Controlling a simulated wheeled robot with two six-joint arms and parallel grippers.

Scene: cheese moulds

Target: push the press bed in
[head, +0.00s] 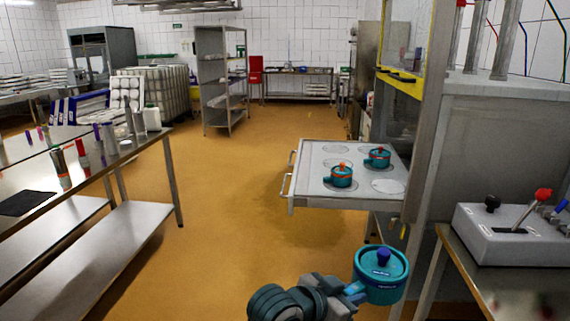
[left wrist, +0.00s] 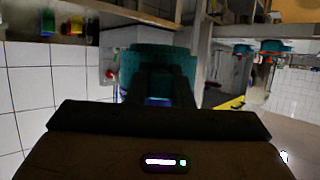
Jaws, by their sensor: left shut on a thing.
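The press bed (head: 308,193) is a pale flat tray with a bar handle (head: 287,178) on its left side. It sticks out from the press frame (head: 427,130) on the right. Two teal moulds with orange-red tops, a nearer one (head: 341,178) and a farther one (head: 377,159), stand on it on marked circles; two other circles are bare. My left gripper (head: 355,292) is shut on a teal mould with a blue knob (head: 382,281), in front of and below the bed in the picture. This mould fills the middle of the left wrist view (left wrist: 150,62). My right gripper is out of view.
A control box (head: 515,236) with a red-knobbed lever stands on a side table at right. A steel table (head: 80,150) with bottles and tools stands at left. The orange floor (head: 230,190) between is clear. A shelf rack (head: 222,80) stands farther back.

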